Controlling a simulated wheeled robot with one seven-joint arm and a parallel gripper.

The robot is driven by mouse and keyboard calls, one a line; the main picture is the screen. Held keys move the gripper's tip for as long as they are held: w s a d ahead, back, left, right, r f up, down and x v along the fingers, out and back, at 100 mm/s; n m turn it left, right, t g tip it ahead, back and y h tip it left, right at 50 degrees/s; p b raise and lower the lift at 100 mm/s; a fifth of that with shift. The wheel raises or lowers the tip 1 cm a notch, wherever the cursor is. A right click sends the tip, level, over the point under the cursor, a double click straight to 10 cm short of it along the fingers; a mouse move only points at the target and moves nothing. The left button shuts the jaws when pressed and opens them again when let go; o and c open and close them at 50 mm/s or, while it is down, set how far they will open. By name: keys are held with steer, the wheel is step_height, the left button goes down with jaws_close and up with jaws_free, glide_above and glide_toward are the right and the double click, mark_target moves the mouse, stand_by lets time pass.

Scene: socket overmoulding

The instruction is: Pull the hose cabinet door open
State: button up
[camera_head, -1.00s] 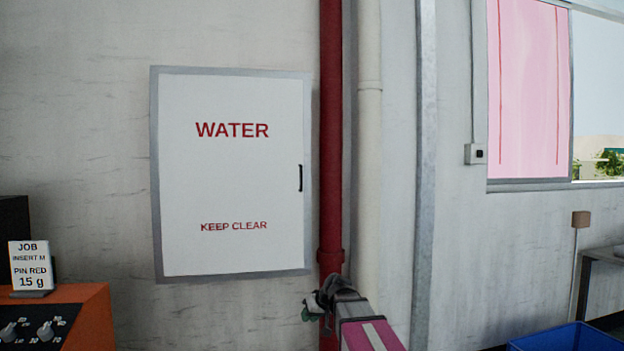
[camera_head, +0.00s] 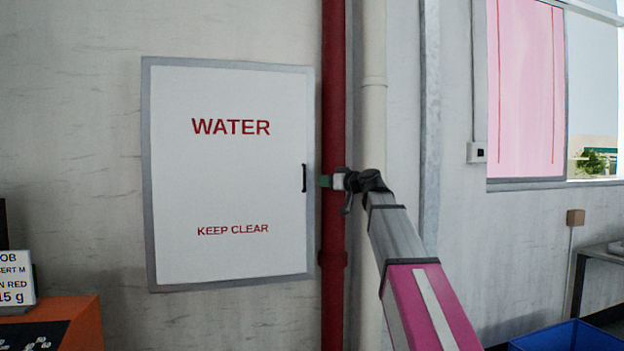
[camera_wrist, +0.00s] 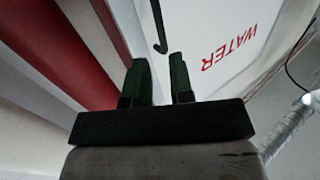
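The hose cabinet door (camera_head: 228,178) is a white panel in a grey frame, marked WATER and KEEP CLEAR in red. It is shut, flat against the wall. Its small black handle (camera_head: 304,178) is upright on the right side. My gripper (camera_head: 326,181) is just right of the handle, level with it, in front of the red pipe. In the wrist view the two green fingers of my gripper (camera_wrist: 159,78) are apart with nothing between them. The handle (camera_wrist: 158,28) shows beyond the fingertips, roughly in line with the gap, and the door (camera_wrist: 225,45) lies to the right.
A red pipe (camera_head: 334,110) runs upright just right of the cabinet, with a pale pipe (camera_head: 373,110) beside it. An orange unit (camera_head: 85,325) stands at the lower left, with a job card on it. A blue bin (camera_head: 565,338) is at the lower right. The space before the door looks clear.

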mark_target(305, 188)
steer(key=x, duration=0.7)
steer(key=r+x, duration=0.1)
steer(key=x, duration=0.2)
steer(key=shift+w+a, duration=0.15)
steer(key=shift+w, duration=0.15)
jaws_close()
